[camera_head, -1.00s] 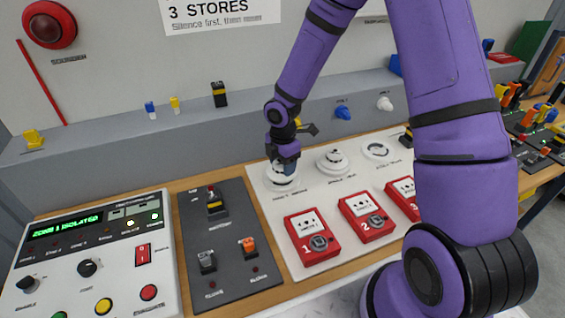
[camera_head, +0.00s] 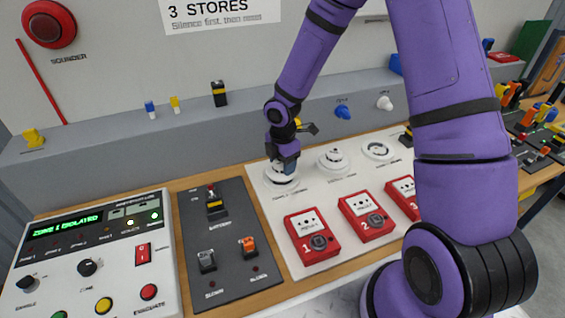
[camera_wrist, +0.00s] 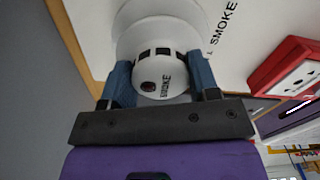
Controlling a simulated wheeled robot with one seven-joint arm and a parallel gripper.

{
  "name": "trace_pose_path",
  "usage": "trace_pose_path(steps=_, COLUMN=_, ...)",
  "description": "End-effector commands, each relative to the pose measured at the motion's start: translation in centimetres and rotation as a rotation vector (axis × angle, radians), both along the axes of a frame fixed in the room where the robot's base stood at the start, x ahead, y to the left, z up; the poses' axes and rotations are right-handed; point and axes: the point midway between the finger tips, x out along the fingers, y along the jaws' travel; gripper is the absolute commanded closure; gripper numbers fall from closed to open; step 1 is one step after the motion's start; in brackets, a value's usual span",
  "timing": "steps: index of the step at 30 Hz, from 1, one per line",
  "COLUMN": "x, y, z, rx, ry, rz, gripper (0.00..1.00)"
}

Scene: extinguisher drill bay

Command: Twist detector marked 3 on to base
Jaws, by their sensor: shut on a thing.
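My gripper (camera_head: 284,166) is at the leftmost of three round white positions on the white board. In the wrist view its blue fingers (camera_wrist: 160,85) are shut on a white detector (camera_wrist: 160,55) with dark slots, a dark red spot and the word SMOKE. A wider white base (camera_wrist: 150,15) shows behind the detector; whether they are locked together cannot be told. I cannot read a 3 on the held detector. A second detector (camera_head: 333,160) sits on the middle position. The right position (camera_head: 378,151) shows a flat white ring with a dark inner pattern.
Red call points 1 (camera_head: 312,236) and 2 (camera_head: 366,216) and a third stand in front of the positions. A dark switch panel (camera_head: 230,270) and a control panel (camera_head: 75,245) lie to the left. Blue (camera_head: 343,112) and white (camera_head: 384,103) pieces are on the grey ledge behind.

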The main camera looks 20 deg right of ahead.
Motion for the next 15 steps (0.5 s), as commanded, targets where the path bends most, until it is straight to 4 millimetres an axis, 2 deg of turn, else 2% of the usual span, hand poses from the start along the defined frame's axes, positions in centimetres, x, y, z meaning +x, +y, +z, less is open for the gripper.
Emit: trace_pose_path(steps=15, x=-0.01, y=0.02, z=-0.32, rx=0.000, ry=0.000, rz=0.000, gripper=0.70)
